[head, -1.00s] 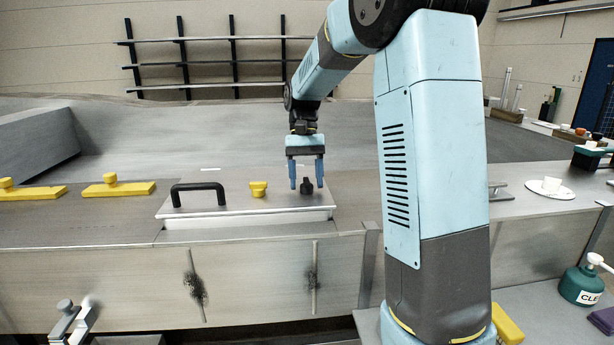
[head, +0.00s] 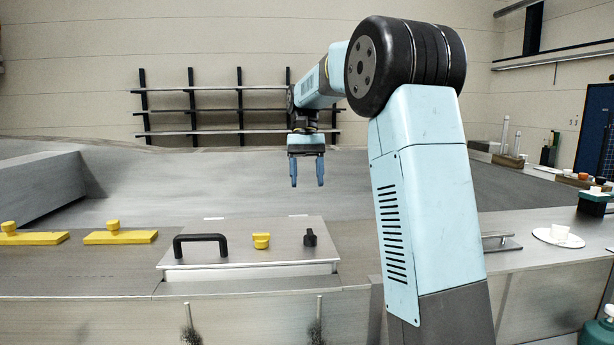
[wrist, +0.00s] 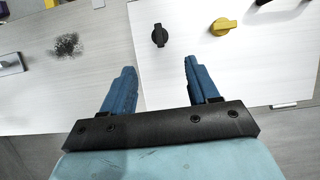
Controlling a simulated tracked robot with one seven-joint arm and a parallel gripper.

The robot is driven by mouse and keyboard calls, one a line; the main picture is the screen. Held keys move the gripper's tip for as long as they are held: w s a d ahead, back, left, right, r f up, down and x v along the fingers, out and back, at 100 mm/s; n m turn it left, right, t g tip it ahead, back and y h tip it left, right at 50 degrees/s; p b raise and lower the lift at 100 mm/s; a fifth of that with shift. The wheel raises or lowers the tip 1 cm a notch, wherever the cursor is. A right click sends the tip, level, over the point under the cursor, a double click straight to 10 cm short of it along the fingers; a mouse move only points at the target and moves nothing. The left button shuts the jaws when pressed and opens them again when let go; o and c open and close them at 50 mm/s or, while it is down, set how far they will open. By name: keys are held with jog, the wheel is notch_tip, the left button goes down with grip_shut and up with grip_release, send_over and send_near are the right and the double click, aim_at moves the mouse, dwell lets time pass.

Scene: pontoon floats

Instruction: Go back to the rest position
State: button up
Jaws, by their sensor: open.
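My gripper (head: 307,172) is open and empty, with its two blue fingers pointing down. It hangs in the air above and behind a metal hatch lid (head: 220,258). The lid carries a black arched handle (head: 200,238), a yellow knob (head: 261,241) and a black knob (head: 310,237). In the wrist view the open fingers (wrist: 156,82) show apart with nothing between them. The black knob (wrist: 160,35) and the yellow knob (wrist: 222,27) lie beyond the fingertips, clear of them.
Two yellow blocks with knobs (head: 120,235) lie on the deck at left. Empty wall shelves (head: 215,109) are at the back. The air around my gripper is clear.

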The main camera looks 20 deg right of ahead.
jog(key=shift+r, duration=0.1)
dwell(0.4)
jog(key=s+t, duration=0.5)
jog(key=s, duration=1.1)
jog(key=s+f+n+t, duration=0.2)
jog(key=s+f+t, duration=0.3)
jog(key=s, duration=0.9)
notch_tip(320, 180, down, 3)
jog(key=shift+s+a+f+h, duration=0.1)
jog(key=shift+s+a+h, duration=0.2)
jog(key=shift+h, duration=0.1)
